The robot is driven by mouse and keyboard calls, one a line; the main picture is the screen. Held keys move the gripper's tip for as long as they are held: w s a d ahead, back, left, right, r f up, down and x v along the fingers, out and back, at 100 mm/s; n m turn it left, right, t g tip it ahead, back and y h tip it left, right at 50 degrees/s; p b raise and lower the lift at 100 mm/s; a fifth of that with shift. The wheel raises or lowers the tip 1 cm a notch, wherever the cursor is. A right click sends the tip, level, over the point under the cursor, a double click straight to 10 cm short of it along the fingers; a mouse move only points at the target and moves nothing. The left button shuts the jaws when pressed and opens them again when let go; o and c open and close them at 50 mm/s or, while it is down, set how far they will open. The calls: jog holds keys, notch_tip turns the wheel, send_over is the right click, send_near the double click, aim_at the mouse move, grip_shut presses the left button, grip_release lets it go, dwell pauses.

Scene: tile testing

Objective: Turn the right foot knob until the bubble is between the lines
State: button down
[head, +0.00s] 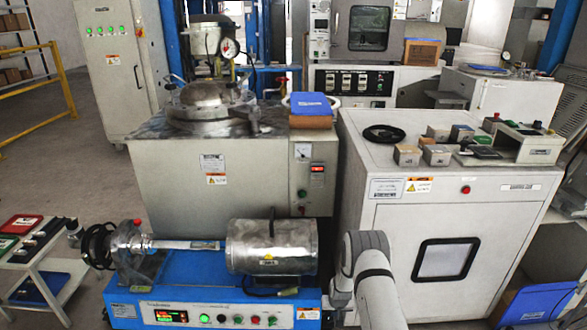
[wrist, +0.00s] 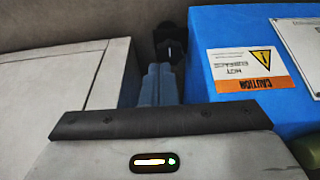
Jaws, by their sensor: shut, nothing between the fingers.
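The blue machine (head: 275,292) stands at the bottom centre in the head view, with a metal drum on top. Its blue side (wrist: 235,30) is at the upper right in the wrist view, with a caution label. A dark knob-like part (wrist: 173,36), likely the right foot knob, shows beside that side. My gripper (wrist: 159,67) is shut and empty, its blue-grey fingers just short of or beside the dark part; I cannot tell if they touch. In the head view my arm hides the gripper. I cannot make out a bubble or its lines in either view.
A white cabinet (head: 505,210) stands to the right of the blue machine, with small blocks on top. A pale panel (wrist: 60,90) fills the left of the wrist view. My fingers sit in the narrow gap between it and the blue side.

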aim_at(328, 319)
jog(key=shift+s+f+b+x, duration=0.1)
jog(key=shift+s+b+x, duration=0.15)
jog(key=shift+b+x, duration=0.75)
jog(key=shift+s+f+b+x, duration=0.1)
jog(key=shift+s+b+x, duration=0.2)
jog(key=shift+b+x, duration=0.65)
jog(key=shift+s+b+x, duration=0.25)
jog(key=shift+b+x, duration=0.3)
jog(key=shift+x, duration=0.9)
jog(key=shift+w+r, duration=0.1)
jog(key=shift+a+b, duration=0.4)
jog(key=shift+b, duration=0.1)
jog(key=shift+a+b, duration=0.35)
jog(key=shift+b, duration=0.05)
jog(key=shift+a+b, duration=0.4)
jog(key=shift+b, duration=0.2)
jog(key=shift+a, duration=0.25)
